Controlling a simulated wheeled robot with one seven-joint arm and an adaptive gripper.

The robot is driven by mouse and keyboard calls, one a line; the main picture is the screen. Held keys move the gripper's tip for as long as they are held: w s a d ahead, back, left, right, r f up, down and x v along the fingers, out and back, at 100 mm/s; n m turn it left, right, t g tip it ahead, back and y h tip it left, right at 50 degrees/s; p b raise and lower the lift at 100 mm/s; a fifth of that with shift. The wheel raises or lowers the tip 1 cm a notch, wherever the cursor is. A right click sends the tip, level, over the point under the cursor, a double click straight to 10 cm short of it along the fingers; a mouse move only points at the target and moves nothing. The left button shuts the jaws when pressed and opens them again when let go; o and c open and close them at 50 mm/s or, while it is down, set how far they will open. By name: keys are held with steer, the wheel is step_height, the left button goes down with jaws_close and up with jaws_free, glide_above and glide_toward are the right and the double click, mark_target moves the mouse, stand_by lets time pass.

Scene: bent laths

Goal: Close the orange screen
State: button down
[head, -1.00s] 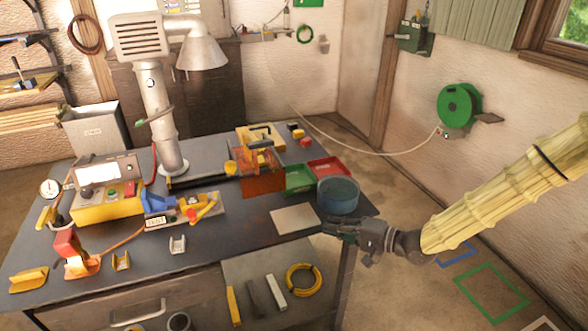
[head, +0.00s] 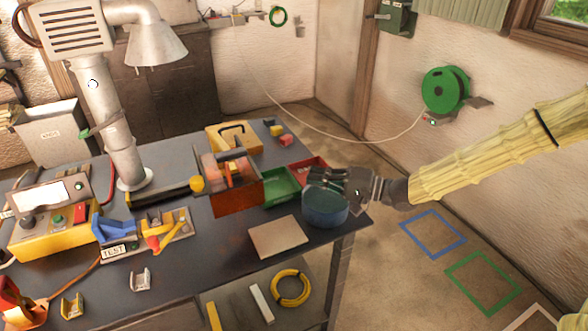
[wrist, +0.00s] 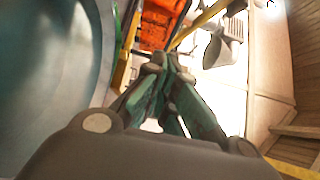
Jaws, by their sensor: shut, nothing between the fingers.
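The orange screen (head: 236,196) is a see-through orange panel standing at the back right of the workbench, with a yellow knob (head: 197,184) at its left end. It appears at the top of the wrist view (wrist: 160,22). I cannot tell its hinge angle clearly. My gripper (head: 318,180) is over the blue round tub, to the right of the screen and apart from it. Its fingers (wrist: 160,68) are together and empty, pointing toward the screen in the wrist view.
The blue tub (head: 325,210) stands at the bench's right corner under my gripper. A tan board (head: 278,238) lies in front. A grey extraction pipe (head: 105,125) rises at left.

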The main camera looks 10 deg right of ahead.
steer(key=s+a+p+x, duration=0.1)
steer(key=s+p+x, duration=0.1)
steer(key=x, duration=0.9)
steer(key=shift+a, duration=0.35)
steer(key=shift+r, duration=0.1)
steer(key=s+a+b, duration=0.1)
steer(key=s+a, duration=0.2)
steer(key=a, duration=0.7)
steer(key=s+a+b, duration=0.2)
steer(key=s+a, duration=0.1)
steer(key=a, duration=0.7)
steer(key=shift+s+a, duration=0.35)
steer(key=shift+s, duration=0.05)
